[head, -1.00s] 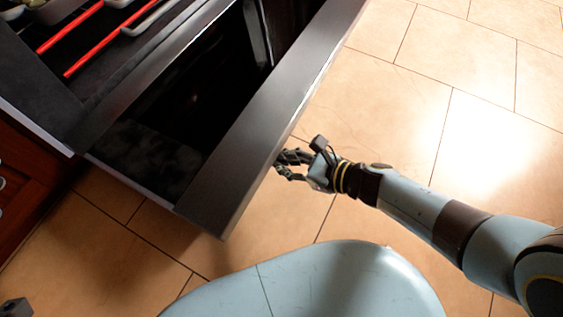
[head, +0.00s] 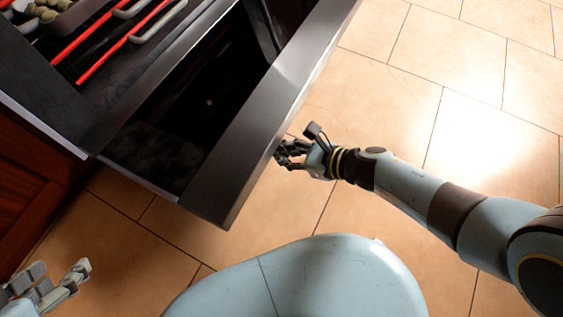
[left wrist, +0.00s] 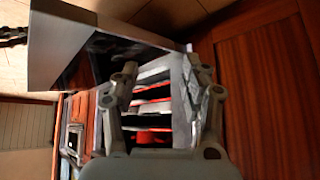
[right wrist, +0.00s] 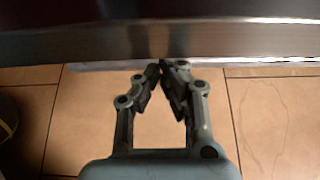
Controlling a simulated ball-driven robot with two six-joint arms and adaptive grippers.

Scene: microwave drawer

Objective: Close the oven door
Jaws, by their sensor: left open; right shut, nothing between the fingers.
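The oven door (head: 262,118) is a dark grey panel on the front of a pulled-out, drawer-like oven; a dark cavity (head: 190,110) lies open behind it. My right gripper (head: 280,152) is at the outer face of the panel, near its lower half in the head view. In the right wrist view, its fingertips (right wrist: 160,68) are together with nothing between them, at the panel's lower edge (right wrist: 95,42); contact is hard to tell. My left gripper (head: 60,271) is open and empty at the lower left. The left wrist view shows its spread fingers (left wrist: 160,75) facing the open oven (left wrist: 85,32).
A dark top (head: 45,85) beside the cavity carries red and grey bars (head: 125,45). A red-brown wood cabinet (head: 35,195) stands at the left. The tiled floor (head: 400,110) in front of the panel is clear.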

